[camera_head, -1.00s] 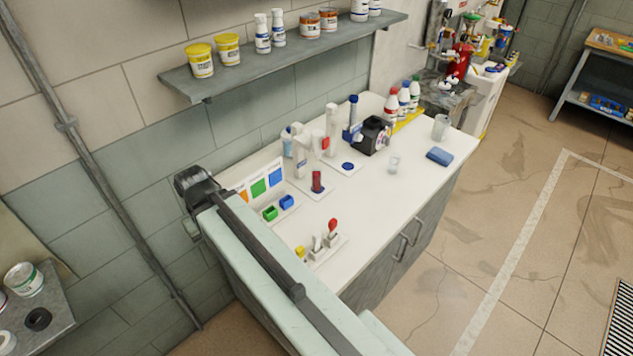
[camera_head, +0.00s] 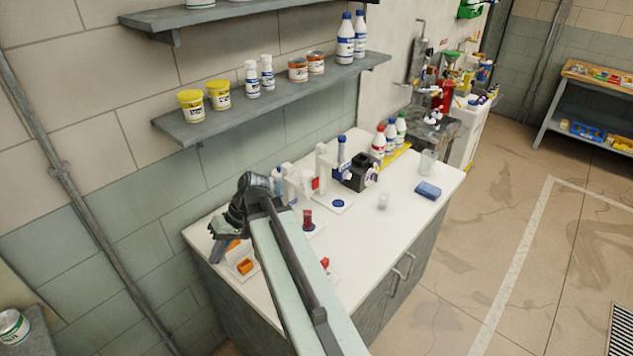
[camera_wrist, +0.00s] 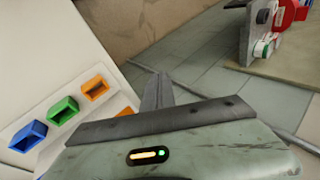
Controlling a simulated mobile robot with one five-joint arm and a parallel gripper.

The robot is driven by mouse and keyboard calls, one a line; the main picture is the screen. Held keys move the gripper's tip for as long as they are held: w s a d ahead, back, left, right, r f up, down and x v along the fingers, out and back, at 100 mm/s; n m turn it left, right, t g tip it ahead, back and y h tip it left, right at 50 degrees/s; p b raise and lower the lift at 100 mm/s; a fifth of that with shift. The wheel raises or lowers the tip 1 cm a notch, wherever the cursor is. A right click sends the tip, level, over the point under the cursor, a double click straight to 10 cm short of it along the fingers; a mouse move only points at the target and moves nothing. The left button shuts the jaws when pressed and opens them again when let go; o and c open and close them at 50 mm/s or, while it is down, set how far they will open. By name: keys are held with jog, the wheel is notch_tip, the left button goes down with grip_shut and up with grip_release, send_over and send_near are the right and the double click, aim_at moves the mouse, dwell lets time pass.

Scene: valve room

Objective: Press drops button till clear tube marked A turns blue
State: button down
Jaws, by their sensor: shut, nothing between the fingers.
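My gripper (camera_head: 217,248) is over the left end of the white counter (camera_head: 405,205), pointing down and left. In the wrist view its fingers (camera_wrist: 157,90) are together and empty, beside the small bins. A red tube (camera_head: 308,217) stands on a white plate on the counter, right of my arm. Behind it is a white dispenser stand (camera_head: 321,165) with a blue disc (camera_head: 338,203) at its foot. I cannot read a letter A on any tube, and cannot tell which part is the drops button.
The wrist view shows a blue bin (camera_wrist: 28,136), a green bin (camera_wrist: 62,110) and an orange bin (camera_wrist: 95,87). A black device (camera_head: 360,173), a blue sponge (camera_head: 428,190) and bottles (camera_head: 378,143) stand farther right. A shelf (camera_head: 290,88) runs above. The counter's right front is clear.

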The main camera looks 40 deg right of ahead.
aim_at(316, 183)
jog(key=s+d+r+m+t+p, duration=0.1)
jog(key=s+d+r+m+t, duration=0.15)
jog(key=d, duration=0.85)
jog(key=s+d+r+m+t+p, duration=0.2)
jog(key=d+r, duration=0.2)
jog(key=d, duration=0.6)
jog(key=s+d+r+m+t+h+p, duration=0.1)
jog(key=s+d+m, duration=0.3)
jog(key=s+d, duration=0.7)
jog(key=d+r+t+h, duration=0.1)
jog(key=d, duration=0.3)
jog(key=shift+s+d+r, duration=0.15)
jog(key=shift+s+d, duration=0.1)
jog(key=shift+s, duration=0.15)
jog(key=w, duration=0.9)
jog(key=shift+a, duration=0.4)
jog(key=shift+w, duration=0.35)
